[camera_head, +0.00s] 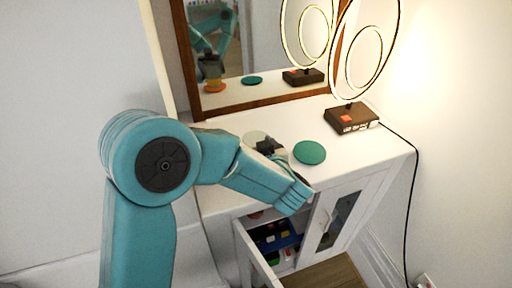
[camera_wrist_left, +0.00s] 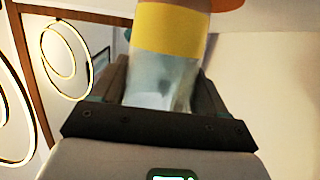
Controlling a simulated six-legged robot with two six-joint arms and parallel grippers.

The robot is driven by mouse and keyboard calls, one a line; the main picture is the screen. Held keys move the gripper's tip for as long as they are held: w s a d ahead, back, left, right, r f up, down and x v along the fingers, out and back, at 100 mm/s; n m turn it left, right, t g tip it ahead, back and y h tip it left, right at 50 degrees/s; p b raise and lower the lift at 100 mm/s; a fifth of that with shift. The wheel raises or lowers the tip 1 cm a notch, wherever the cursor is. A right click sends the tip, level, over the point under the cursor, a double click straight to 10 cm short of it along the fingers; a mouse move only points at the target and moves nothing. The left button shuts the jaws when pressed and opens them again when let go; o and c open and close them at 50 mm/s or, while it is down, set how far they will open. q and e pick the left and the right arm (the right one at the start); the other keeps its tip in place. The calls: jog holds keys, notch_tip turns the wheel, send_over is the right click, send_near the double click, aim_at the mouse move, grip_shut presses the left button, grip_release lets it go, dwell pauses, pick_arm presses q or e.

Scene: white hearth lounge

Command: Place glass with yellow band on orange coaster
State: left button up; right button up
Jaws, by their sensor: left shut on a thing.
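The glass with the yellow band (camera_wrist_left: 168,32) is between the fingers of my left gripper (camera_wrist_left: 163,85) in the left wrist view. The gripper is shut on its clear part, with the yellow band beyond the fingers. Part of the orange coaster (camera_wrist_left: 228,4) shows at the top edge, past the band. In the head view my left gripper (camera_head: 268,147) is over the white cabinet top, partly hidden by my arm. The orange coaster shows there only as a reflection in the mirror, below the reflected gripper. I cannot tell whether the glass touches it.
A green coaster (camera_head: 310,152) lies on the white cabinet (camera_head: 370,160), right of my gripper. A ring lamp with a brown base (camera_head: 352,119) stands at the back right. A brown-framed mirror (camera_head: 270,99) is behind. A cabinet door (camera_head: 255,255) hangs open at the front.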

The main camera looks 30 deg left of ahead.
pick_arm(q)
jog(key=shift+s+r, duration=0.1)
jog(key=shift+f, duration=0.2)
jog(key=o, duration=1.2)
jog(key=shift+r, duration=0.2)
jog(key=v, duration=1.2)
jog(key=shift+p, duration=0.4)
jog(key=shift+r, duration=0.1)
